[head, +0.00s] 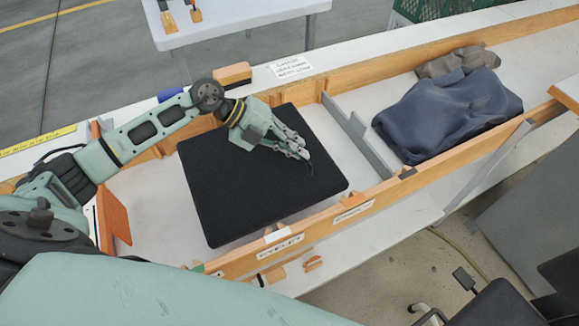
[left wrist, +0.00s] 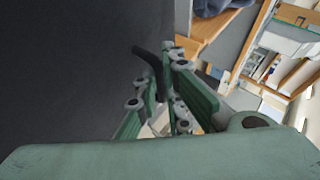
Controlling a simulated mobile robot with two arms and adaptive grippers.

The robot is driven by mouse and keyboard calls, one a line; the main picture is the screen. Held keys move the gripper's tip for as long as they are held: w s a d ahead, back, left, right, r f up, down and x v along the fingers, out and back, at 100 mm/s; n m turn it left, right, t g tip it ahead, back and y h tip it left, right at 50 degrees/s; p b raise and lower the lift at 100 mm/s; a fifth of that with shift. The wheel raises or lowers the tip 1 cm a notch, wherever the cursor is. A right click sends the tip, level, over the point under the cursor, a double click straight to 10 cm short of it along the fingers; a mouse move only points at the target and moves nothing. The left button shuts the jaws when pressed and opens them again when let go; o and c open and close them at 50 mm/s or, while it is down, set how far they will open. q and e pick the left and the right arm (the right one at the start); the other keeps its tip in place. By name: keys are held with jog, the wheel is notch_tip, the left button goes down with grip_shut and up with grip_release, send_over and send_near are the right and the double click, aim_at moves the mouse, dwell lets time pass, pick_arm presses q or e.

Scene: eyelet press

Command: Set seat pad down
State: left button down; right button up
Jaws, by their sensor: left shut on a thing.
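The seat pad (head: 250,185) is a flat black square in the head view, over the left compartment of a long wooden-edged tray (head: 130,190). My left gripper (head: 303,154) is over the pad's right part, shut on the pad, apparently by a short black loop (left wrist: 148,58) that shows between the fingers in the left wrist view. The pad's dark face (left wrist: 70,70) fills the left of that view. The pad overlaps the tray's white floor; I cannot tell whether it touches the floor or hangs just above it. My right gripper is not in view.
A grey divider (head: 358,137) stands right of the pad. Beyond it lie a dark blue cloth (head: 447,112) and a brown-grey cloth (head: 457,62). The tray's wooden front rail (head: 320,228) carries labels. A wooden brush-like block (head: 232,74) sits at the back edge.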

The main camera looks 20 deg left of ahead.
aim_at(271, 157)
pick_arm(q)
notch_tip(271, 157, down, 9)
jog(key=shift+f, duration=0.15)
jog(key=c, duration=2.3)
grip_release()
jog(key=o, duration=0.4)
jog(key=shift+o, duration=0.2)
jog(key=b+v, duration=0.1)
jog(key=v, duration=1.1)
jog(key=shift+b, duration=0.4)
